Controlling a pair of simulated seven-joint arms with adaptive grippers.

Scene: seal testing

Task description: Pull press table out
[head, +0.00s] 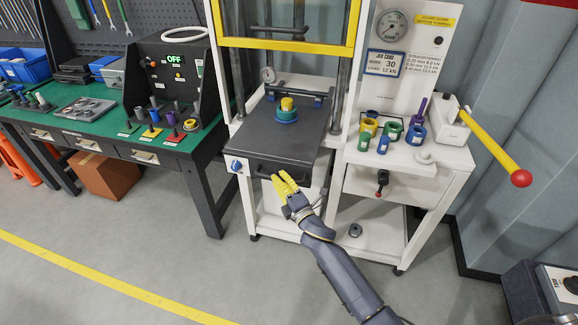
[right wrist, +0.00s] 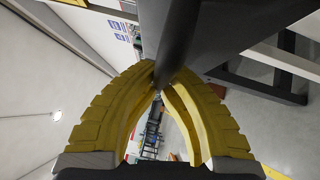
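The press table (head: 290,138) is a dark grey slab in the white press frame, with a dark bar handle (head: 262,172) along its front. A blue and green round piece (head: 287,112) with a yellow top sits on it. My right gripper (head: 280,177) has yellow fingers at the handle. In the right wrist view, the fingertips (right wrist: 167,76) close in on the dark handle bar (right wrist: 176,40) from both sides. The fingers partly hide the handle in the head view. My left gripper is not in view.
A yellow lever with a red knob (head: 521,178) juts out at the right. Coloured rings stand on the white side shelf (head: 403,156). A green workbench (head: 65,123) stands at the left. The floor in front is clear around my arm.

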